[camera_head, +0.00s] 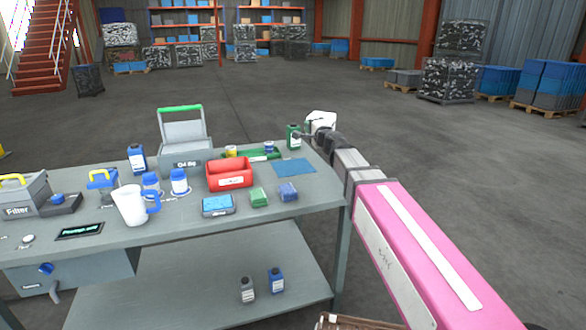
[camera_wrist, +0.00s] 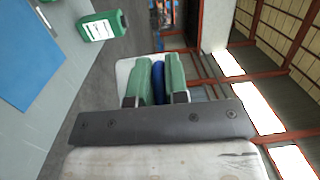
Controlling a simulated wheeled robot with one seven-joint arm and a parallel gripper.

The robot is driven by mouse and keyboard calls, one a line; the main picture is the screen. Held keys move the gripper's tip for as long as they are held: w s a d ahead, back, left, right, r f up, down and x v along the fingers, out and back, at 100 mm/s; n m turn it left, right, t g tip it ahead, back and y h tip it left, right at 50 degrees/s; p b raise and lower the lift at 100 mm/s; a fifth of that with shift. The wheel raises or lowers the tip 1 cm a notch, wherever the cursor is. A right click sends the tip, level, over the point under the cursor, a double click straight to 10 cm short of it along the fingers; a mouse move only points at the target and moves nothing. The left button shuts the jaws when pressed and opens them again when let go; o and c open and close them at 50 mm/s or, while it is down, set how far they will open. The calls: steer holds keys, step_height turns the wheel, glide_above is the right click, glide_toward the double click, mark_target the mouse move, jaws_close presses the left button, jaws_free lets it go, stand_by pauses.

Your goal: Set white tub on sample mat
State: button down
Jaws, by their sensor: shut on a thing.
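The white tub (camera_head: 322,118) is held at the end of my arm, beyond the table's far right corner. In the wrist view, part of the white tub (camera_wrist: 125,72) shows behind my fingers. My gripper (camera_wrist: 158,80) is shut on a narrow blue part in front of the white body. Most of the tub is hidden by the fingers and wrist. The blue sample mat (camera_head: 294,168) lies flat and bare at the right of the tabletop. The mat also shows at the left of the wrist view (camera_wrist: 25,50), to the side of my gripper.
A green bottle (camera_head: 293,137) stands at the table's back right edge, close to my gripper; it also shows in the wrist view (camera_wrist: 102,26).

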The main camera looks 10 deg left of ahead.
steer(key=s+a+f+n+g+y, duration=0.2)
steer(key=s+a+g, duration=0.15)
steer(key=a, duration=0.45)
steer(key=s+a+f+n+g+y, duration=0.1)
steer(key=s+a+f+g, duration=0.1)
steer(key=s+a, duration=0.45)
steer(key=shift+t, duration=0.25)
steer(key=shift+w+d+f, duration=0.95)
steer(key=shift+w+f, duration=0.65)
steer(key=shift+f, duration=0.2)
steer(key=shift+w+d+f, duration=0.9)
steer(key=shift+w+f, duration=0.75)
steer(key=shift+f, duration=0.2)
steer(key=shift+w+d+f, duration=0.95)
steer(key=shift+w+f, duration=0.65)
steer(key=shift+f, duration=0.2)
steer(key=shift+f, duration=0.1)
steer(key=c, duration=1.1)
jaws_free()
steer(key=v, duration=1.2)
steer(key=shift+w+f, duration=0.1)
